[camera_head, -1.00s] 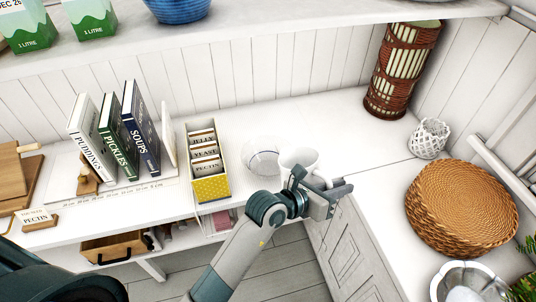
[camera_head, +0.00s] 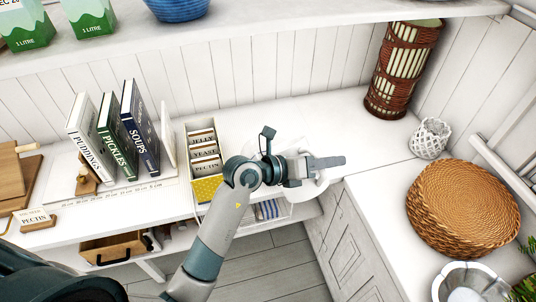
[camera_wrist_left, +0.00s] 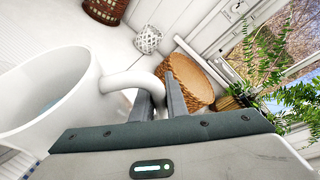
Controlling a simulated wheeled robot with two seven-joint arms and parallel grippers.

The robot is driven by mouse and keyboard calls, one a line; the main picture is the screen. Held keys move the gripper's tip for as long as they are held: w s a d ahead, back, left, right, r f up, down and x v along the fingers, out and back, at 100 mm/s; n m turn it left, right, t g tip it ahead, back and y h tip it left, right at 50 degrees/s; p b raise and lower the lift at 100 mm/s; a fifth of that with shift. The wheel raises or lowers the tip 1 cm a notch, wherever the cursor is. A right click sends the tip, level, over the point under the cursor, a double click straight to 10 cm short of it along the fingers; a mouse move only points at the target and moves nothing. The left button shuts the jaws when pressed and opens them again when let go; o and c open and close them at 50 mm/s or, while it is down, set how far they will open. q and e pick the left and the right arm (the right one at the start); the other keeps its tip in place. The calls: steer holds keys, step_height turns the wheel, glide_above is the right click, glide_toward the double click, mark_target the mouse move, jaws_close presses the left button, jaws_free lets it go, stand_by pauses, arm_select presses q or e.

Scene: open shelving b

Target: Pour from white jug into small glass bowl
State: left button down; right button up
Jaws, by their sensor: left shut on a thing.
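My left gripper (camera_head: 328,163) is over the counter corner in the head view, shut on the handle of the white jug (camera_head: 306,190). In the head view the jug is mostly hidden behind the gripper, with pale parts showing around it. In the left wrist view the jug (camera_wrist_left: 45,105) fills the left side, and its handle runs between the fingers (camera_wrist_left: 158,103). The small glass bowl (camera_head: 292,143) stands on the white counter just behind the gripper, faint and largely covered. I cannot tell whether anything flows from the jug. My right gripper is not in view.
A yellow card box (camera_head: 207,190) and upright books (camera_head: 140,130) stand left of the bowl. A woven lantern (camera_head: 402,70), a white lattice holder (camera_head: 430,138) and a wicker basket (camera_head: 462,205) stand right. The counter behind the bowl is clear.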

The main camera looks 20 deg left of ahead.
arm_select(q)
steer(key=shift+r, duration=0.2)
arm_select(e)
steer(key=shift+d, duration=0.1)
arm_select(q)
steer(key=shift+w+a, duration=0.15)
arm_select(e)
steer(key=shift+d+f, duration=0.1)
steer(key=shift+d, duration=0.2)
arm_select(q)
steer(key=shift+r, duration=0.15)
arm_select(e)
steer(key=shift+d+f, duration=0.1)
arm_select(q)
steer(key=shift+w+a+n, duration=0.15)
steer(key=shift+a+n, duration=0.05)
steer(key=shift+n, duration=0.1)
steer(key=shift+r+b, duration=0.15)
steer(key=shift+b, duration=0.15)
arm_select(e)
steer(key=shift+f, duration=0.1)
arm_select(q)
steer(key=shift+w+a, duration=0.1)
steer(key=shift+a, duration=0.05)
